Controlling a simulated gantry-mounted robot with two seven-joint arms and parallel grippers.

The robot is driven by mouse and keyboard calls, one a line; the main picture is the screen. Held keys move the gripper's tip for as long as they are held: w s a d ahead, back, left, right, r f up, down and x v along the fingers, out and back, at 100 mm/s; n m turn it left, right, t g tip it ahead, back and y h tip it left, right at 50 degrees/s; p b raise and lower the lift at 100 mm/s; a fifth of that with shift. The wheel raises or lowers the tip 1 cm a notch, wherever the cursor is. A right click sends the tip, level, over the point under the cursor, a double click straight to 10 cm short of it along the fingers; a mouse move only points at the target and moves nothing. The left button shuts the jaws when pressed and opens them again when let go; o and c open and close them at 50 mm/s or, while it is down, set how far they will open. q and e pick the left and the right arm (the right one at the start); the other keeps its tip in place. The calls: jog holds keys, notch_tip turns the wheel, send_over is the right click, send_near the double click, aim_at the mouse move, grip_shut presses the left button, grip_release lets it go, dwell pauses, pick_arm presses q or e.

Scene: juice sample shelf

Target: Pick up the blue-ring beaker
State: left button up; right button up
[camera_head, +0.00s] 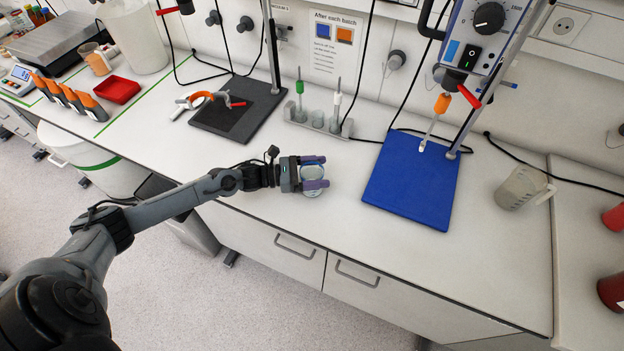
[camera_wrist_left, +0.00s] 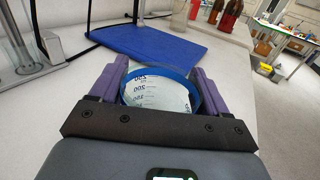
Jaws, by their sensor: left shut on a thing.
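The blue-ring beaker (camera_wrist_left: 158,92) is clear, with a blue band at its rim and volume marks on its wall. In the head view the beaker (camera_head: 311,174) is at the front edge of the bench, left of the blue mat. My left gripper (camera_head: 314,173) is shut on it, with one purple finger on each side. The left wrist view shows both fingers of the gripper (camera_wrist_left: 155,88) flanking the beaker's rim. The beaker's base is hidden, so I cannot tell whether it touches the bench. My right gripper is not in view.
The blue mat (camera_head: 408,192) lies under a stirrer stand to the right. A grey beaker (camera_head: 519,188) stands further right. Behind is a probe holder (camera_head: 318,122), and a dark mat (camera_head: 236,116) with a stand is at the back left. The bench between is clear.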

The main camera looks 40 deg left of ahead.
pick_arm(q)
jog(key=shift+r, duration=0.3)
